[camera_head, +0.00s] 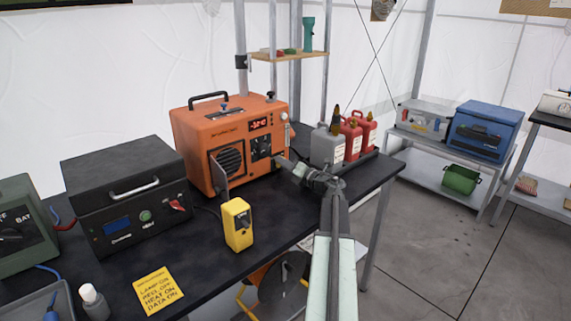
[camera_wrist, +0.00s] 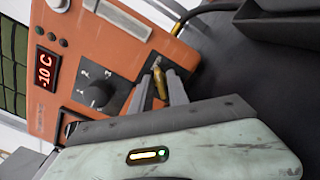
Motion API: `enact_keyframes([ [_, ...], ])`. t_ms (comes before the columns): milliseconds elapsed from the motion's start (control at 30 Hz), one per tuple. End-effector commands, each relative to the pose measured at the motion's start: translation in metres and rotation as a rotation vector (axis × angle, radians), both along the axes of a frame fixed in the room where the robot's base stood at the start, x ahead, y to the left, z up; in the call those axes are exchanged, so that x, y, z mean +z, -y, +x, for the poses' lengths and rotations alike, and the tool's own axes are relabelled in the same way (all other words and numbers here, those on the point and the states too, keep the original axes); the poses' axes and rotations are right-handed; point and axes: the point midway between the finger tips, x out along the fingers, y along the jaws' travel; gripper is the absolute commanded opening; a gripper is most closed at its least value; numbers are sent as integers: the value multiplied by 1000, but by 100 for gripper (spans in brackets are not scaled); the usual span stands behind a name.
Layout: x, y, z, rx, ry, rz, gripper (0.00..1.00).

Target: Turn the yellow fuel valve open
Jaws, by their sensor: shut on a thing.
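The orange heater (camera_head: 205,125) stands on the black table, with its front panel facing me. In the wrist view its panel (camera_wrist: 85,75) shows a red "-10 C" display and a dark numbered knob (camera_wrist: 98,93). The yellow fuel valve (camera_wrist: 159,83) is low on the panel's edge, beside the knob. My gripper (camera_wrist: 160,90) is shut on the yellow valve, one finger on each side of it. In the head view my gripper (camera_head: 281,160) reaches the heater's right front side and hides the valve there.
A yellow box (camera_head: 238,224) with a dark switch stands in front of the heater. A black case (camera_head: 125,190) is to the left. A grey can (camera_head: 325,147) and red cans (camera_head: 352,140) stand just right of my gripper. A yellow note (camera_head: 158,289) lies near the front edge.

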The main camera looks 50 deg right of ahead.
Motion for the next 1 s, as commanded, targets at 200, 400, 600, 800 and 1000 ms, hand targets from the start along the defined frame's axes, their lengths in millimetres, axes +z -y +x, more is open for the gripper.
enact_keyframes([
  [200, 0, 0, -1, -1, -1, 0, 31],
  [400, 0, 1, -1, -1, 0, -1, 31],
  [600, 0, -2, -24, -4, 0, -1, 31],
  [800, 0, -5, -63, -4, -1, -1, 31],
  [1000, 0, -5, -79, -1, 0, -1, 31],
])
